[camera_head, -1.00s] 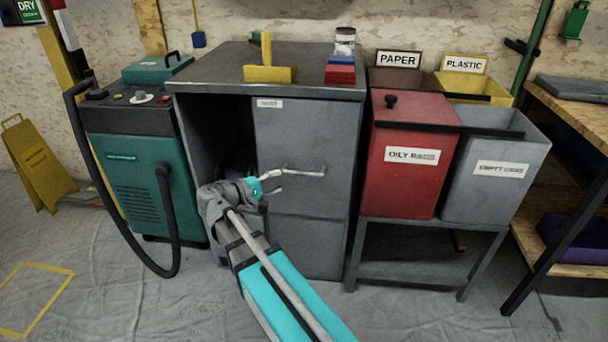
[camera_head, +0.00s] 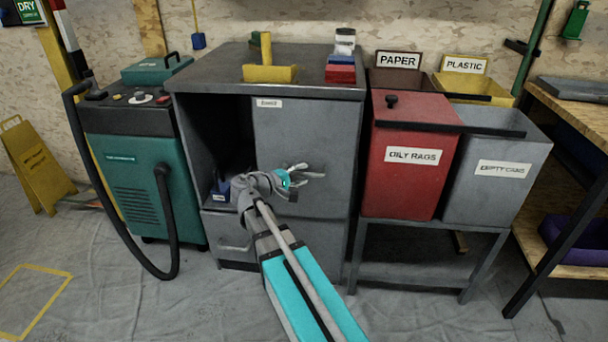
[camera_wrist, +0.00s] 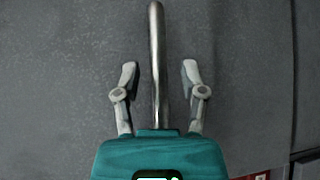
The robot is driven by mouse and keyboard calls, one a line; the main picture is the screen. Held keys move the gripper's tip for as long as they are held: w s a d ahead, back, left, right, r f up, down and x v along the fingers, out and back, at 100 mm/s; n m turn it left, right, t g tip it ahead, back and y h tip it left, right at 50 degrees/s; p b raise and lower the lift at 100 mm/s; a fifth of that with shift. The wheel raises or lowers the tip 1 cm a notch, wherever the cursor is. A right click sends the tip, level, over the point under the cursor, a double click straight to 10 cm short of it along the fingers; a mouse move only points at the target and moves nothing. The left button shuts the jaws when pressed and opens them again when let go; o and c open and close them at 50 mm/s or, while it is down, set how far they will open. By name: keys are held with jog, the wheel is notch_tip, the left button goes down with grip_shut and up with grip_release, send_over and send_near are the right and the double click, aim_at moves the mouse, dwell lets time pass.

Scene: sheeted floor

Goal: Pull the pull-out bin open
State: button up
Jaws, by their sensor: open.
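The grey cabinet (camera_head: 300,75) stands in the middle of the head view. Its right side has a flat grey front (camera_head: 303,130) with a small white label at the top. My gripper (camera_head: 305,174) is at the bar handle of this front and largely hides it in the head view. In the wrist view the metal bar (camera_wrist: 157,30) runs between the two open fingers of my gripper (camera_wrist: 160,72), with a gap on each side. A lower left front (camera_head: 235,240) has its own handle. I cannot tell for sure which front is the pull-out bin.
An open dark compartment (camera_head: 215,135) holds a blue item (camera_head: 221,188). A teal machine (camera_head: 140,170) with a black hose stands to the left. A red bin (camera_head: 410,180) and a grey bin (camera_head: 495,165) stand on a stand to the right. The front floor is clear.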

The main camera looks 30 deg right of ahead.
grip_shut()
